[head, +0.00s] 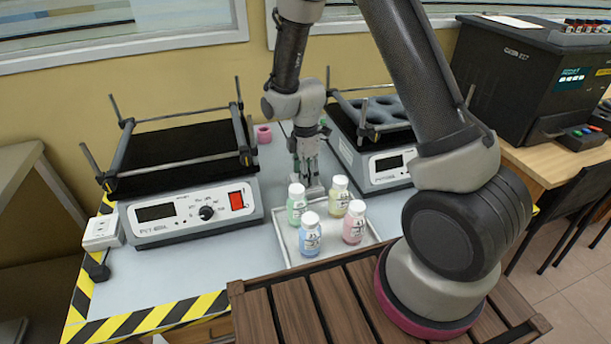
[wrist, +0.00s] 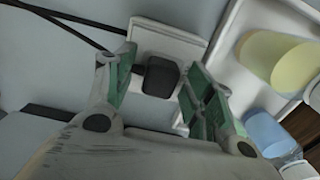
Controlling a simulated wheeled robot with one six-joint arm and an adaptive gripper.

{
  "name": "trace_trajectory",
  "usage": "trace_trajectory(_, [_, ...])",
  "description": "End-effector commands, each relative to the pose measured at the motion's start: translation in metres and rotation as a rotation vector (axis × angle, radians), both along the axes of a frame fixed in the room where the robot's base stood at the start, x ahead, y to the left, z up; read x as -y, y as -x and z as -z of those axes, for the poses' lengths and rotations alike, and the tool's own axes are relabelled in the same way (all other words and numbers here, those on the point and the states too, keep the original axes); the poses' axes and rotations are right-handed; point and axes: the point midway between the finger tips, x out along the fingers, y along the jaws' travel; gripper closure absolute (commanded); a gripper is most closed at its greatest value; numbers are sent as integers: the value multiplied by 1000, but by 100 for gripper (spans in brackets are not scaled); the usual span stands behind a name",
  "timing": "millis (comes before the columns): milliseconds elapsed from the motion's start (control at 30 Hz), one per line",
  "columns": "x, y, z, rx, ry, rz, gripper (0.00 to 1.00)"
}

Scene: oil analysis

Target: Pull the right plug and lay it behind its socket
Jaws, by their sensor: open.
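In the wrist view the right plug (wrist: 162,76) is a dark block seated on a white socket (wrist: 177,45). My gripper (wrist: 161,80) is open, with one green-padded finger on each side of the plug. I cannot tell whether the fingers touch it. In the head view my gripper (head: 308,163) points down between the two devices, low over a pale socket (head: 313,191), and hides the plug. At the left, another white socket (head: 102,232) has a dark plug (head: 97,267) lying in front of it.
A white tray (head: 291,255) with several coloured bottles stands just in front of my gripper. A left shaker (head: 190,213) and right shaker (head: 384,166) flank it. A pink ring (head: 264,134) lies behind. Dark cables (wrist: 68,26) cross the table beside the socket.

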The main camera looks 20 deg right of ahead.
Motion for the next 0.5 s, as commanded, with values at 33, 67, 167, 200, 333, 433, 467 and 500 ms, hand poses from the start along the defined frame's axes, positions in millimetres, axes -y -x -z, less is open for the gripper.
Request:
trace_trajectory(33, [0,0,0,0,0,0,46])
trace_trajectory(67, [0,0,0,0,0,0,46])
trace_trajectory(167, [0,0,0,0,0,0,46])
trace_trajectory(200, [0,0,0,0,0,0,46])
trace_trajectory(333, [0,0,0,0,0,0,46])
trace_trajectory(433, [0,0,0,0,0,0,46])
trace_trajectory(467, [0,0,0,0,0,0,50])
trace_trajectory(500, [0,0,0,0,0,0,57])
